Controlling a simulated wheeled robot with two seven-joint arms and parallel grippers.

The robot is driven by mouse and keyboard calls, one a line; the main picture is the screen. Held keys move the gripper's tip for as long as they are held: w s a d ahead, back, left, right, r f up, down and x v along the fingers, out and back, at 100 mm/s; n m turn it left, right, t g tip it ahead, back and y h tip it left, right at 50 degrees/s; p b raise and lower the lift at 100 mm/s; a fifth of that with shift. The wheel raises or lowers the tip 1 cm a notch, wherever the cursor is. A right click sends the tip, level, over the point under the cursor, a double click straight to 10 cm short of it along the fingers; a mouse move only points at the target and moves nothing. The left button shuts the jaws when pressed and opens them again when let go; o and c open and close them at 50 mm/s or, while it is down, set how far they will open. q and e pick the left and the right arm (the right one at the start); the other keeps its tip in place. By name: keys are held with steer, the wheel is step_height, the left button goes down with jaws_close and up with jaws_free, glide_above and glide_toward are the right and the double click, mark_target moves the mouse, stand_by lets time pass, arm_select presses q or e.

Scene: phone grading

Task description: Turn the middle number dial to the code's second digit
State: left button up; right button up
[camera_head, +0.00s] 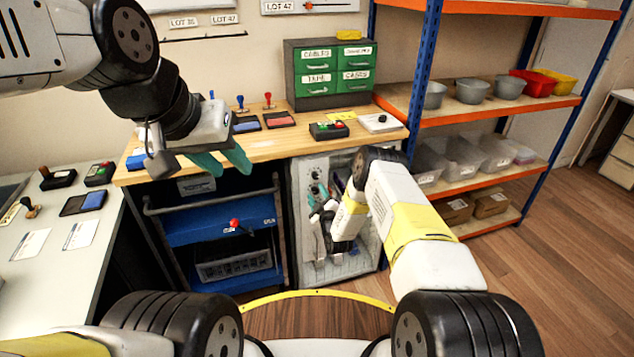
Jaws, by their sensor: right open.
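A light grey cabinet (302,225) stands under the right end of the wooden bench. A dark round dial (315,176) shows on the upper left of its front. The lower dials are mostly hidden by my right gripper, so I cannot read the middle dial's setting. My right gripper (317,197) is in front of the cabinet, its teal fingertips open near the dial column. I cannot tell whether they touch a dial. My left gripper (222,162) is open and empty above the bench's front left edge. No code digits are readable.
The wooden bench (270,150) holds ink pads, stamps, a green drawer unit (330,75) and a white device (380,122). A blue drawer cart (222,222) stands left of the cabinet. A blue and orange shelf (490,105) stands right. A grey table (40,270) is left.

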jaws_close()
steer(key=shift+m, duration=0.4)
steer(key=m, duration=0.7)
steer(key=shift+d, duration=0.1)
steer(key=m, duration=0.3)
steer(key=shift+m+g, duration=0.3)
steer(key=shift+m, duration=2)
